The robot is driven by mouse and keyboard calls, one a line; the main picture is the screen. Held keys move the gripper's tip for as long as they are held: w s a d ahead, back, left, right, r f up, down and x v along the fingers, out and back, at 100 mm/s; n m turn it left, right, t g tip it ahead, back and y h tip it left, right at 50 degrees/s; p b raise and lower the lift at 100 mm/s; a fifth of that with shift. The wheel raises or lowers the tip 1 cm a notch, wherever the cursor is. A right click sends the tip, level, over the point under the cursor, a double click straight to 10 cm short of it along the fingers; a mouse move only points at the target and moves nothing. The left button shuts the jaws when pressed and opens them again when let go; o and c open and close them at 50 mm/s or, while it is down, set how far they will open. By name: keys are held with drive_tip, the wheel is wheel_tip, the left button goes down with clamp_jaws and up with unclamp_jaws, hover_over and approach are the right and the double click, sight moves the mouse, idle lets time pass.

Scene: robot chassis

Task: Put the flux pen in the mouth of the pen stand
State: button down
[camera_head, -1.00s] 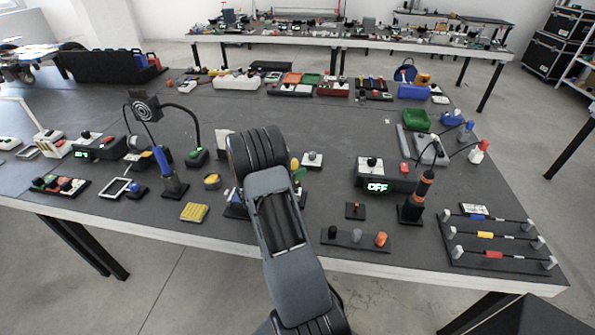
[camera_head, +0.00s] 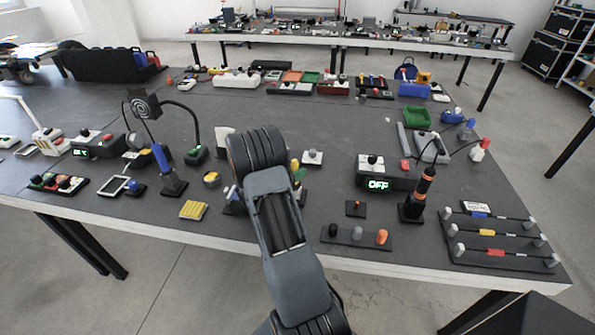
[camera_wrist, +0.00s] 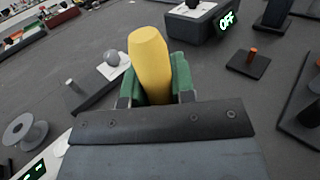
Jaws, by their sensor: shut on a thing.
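A thick yellow rounded piece, which I take for the flux pen (camera_wrist: 150,62), stands up between the green fingers of my gripper (camera_wrist: 156,88) in the wrist view. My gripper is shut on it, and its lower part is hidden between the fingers. In the head view its yellow top (camera_head: 295,164) shows just right of my dark arm, above the table. I cannot pick out the pen stand with certainty; my arm covers part of the table there.
A black box with a green "OFF" display (camera_head: 377,184) and an orange-handled iron in a holder (camera_head: 417,195) stand right. A black strip with three knobs (camera_head: 357,237) lies at the front edge. A blue-handled iron (camera_head: 164,165) stands left, near a yellow pad (camera_head: 193,210).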

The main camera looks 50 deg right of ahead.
drive_tip(key=shift+f+b, duration=0.5)
drive_tip(key=shift+f, duration=0.2)
